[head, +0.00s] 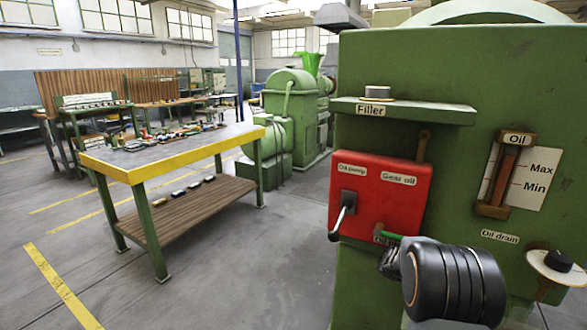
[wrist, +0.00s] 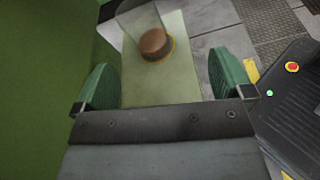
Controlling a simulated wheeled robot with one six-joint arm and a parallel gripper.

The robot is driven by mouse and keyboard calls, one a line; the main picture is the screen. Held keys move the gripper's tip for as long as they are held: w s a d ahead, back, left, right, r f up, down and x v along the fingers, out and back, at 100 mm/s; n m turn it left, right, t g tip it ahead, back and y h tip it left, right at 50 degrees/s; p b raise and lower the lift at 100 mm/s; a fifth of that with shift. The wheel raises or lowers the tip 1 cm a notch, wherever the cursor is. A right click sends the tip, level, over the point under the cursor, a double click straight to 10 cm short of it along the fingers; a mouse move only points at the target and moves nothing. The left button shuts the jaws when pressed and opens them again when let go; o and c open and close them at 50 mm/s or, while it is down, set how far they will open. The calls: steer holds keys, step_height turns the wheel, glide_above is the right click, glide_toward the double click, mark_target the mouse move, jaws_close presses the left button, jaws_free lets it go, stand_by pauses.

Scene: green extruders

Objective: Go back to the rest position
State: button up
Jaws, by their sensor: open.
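My gripper (wrist: 160,75) is open, with its two green fingers spread apart and nothing between them in the wrist view. In the head view, the black end of my arm (head: 455,285) is in front of the green extruder (head: 460,90), low and just right of the red panel (head: 380,170). A green finger of my gripper (head: 392,237) shows at the panel's lower edge and partly covers a label there. I cannot tell whether it touches the panel. A dark lever switch (head: 345,212) with a pale handle is on the panel's left side.
Beyond the fingers are a pale plate (wrist: 185,75) and a brown round knob (wrist: 155,43). A filler shelf (head: 420,112), oil gauge (head: 505,172) and drain cap (head: 559,261) stick out of the extruder. A yellow-edged table (head: 150,172) stands left, with open floor around it.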

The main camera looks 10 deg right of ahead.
steer(key=s+a+r+m+t+y+p, duration=0.2)
steer(key=a+r+t+y+p, duration=0.2)
steer(key=a+r+p, duration=0.3)
steer(key=s+a+r+m+t+y+p, duration=0.2)
steer(key=a+r+p, duration=0.5)
steer(key=a+r, duration=0.4)
steer(key=s+a+r+m+t+y+p, duration=0.2)
steer(key=a+r+m+t+y+p, duration=0.2)
steer(key=a+r+p, duration=0.4)
steer(key=a+r+t+y, duration=0.1)
steer(key=a+t, duration=0.1)
steer(key=shift+s+a+r+y, duration=0.2)
steer(key=shift+s+a+y, duration=0.05)
steer(key=shift+a+y, duration=0.1)
steer(key=shift+a+r+m+t, duration=0.1)
steer(key=shift+a+m+t, duration=0.2)
steer(key=shift+c, duration=0.2)
